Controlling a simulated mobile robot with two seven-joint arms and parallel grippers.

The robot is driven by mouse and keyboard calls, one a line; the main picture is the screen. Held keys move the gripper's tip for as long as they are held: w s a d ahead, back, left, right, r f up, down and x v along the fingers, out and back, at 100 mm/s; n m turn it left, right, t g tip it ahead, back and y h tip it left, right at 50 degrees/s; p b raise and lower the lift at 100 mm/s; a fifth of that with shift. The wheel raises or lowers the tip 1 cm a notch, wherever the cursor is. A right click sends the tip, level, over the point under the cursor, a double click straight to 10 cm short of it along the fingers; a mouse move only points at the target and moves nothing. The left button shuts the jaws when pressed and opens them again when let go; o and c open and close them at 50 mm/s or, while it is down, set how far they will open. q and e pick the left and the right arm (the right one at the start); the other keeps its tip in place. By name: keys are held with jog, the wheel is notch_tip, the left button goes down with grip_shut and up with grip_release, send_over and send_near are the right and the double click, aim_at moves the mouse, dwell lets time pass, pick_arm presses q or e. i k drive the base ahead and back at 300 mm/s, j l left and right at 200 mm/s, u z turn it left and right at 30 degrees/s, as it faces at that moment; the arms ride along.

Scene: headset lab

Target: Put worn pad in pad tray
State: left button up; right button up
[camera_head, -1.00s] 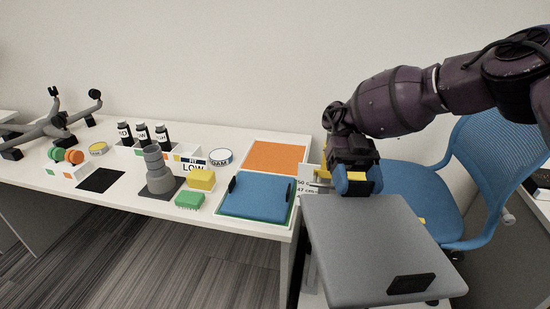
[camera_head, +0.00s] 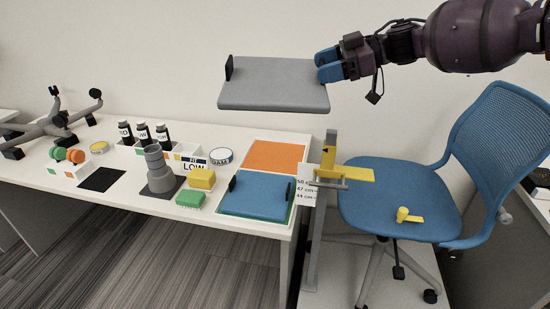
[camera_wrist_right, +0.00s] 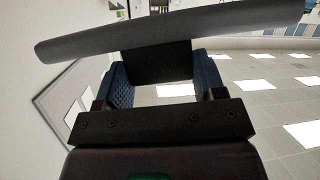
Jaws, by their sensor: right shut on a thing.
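A grey flat pad (camera_head: 275,84), which I take for the worn pad, is held in the air above the back right of the table. My right gripper (camera_head: 329,66) is shut on the pad's right end; its other black handle shows at the left. In the right wrist view, the pad (camera_wrist_right: 170,30) spans the top and its black handle sits between my blue fingers. An orange flat tray with a pale rim (camera_head: 274,155) lies empty on the table, below the held pad. Which flat area is the pad tray is not labelled. My left gripper is not in view.
A blue pad with black handles (camera_head: 257,194) lies in a green-edged tray in front of the orange one. A yellow block (camera_head: 201,179), green block (camera_head: 190,199) and grey stepped post (camera_head: 156,170) stand left. A yellow-armed stand (camera_head: 330,165) and blue chair (camera_head: 400,190) are right.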

aim_at(274, 156)
jog(key=i, duration=1)
